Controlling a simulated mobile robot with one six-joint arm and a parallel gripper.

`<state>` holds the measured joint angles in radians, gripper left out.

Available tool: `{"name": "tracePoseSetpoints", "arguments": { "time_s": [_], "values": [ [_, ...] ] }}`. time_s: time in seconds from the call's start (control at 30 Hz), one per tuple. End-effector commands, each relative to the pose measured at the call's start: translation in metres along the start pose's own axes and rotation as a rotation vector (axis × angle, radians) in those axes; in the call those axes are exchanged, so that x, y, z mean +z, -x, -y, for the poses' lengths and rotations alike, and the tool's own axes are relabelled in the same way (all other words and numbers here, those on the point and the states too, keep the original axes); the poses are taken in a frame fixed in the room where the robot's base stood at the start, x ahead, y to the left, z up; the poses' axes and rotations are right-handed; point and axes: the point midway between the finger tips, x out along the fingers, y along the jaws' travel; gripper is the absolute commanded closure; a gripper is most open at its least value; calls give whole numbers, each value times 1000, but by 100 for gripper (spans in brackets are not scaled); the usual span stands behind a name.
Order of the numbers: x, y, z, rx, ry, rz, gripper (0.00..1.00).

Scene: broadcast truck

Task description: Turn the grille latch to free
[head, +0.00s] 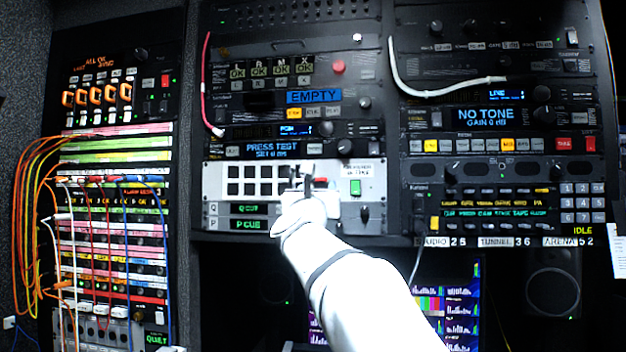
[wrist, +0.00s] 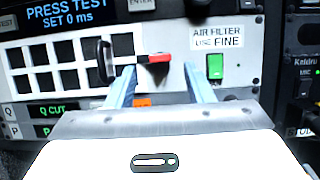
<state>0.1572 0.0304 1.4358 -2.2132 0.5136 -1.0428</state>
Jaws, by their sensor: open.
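The grille latch (wrist: 153,58) is a small lever with a red end and a darker part below it, on a pale panel. In the wrist view it lies about level, the red end pointing right. In the head view a bit of its red (head: 321,181) shows beside my gripper (head: 303,180). My gripper, also in the wrist view (wrist: 160,72), is open, one finger to each side of the latch in the picture. I cannot tell whether they touch it. The grille (wrist: 60,62) with black square openings is left of the latch.
A black upright handle (wrist: 103,55) stands on the grille close to the left finger. A green switch (wrist: 215,66) sits right of the right finger, under the AIR FILTER label (wrist: 216,37). A partly hidden orange tag (wrist: 142,102) shows below the latch.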

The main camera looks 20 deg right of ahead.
Motion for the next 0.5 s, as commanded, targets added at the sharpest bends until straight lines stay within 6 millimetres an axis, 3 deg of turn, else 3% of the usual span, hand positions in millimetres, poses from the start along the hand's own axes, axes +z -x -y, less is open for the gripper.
{"name": "tracePoseSetpoints", "arguments": {
  "time_s": [0.2,0.5],
  "values": [
    [1,-30,0,0,-1,-1,53],
    [0,-36,0,1,-3,-1,53]
  ]
}}
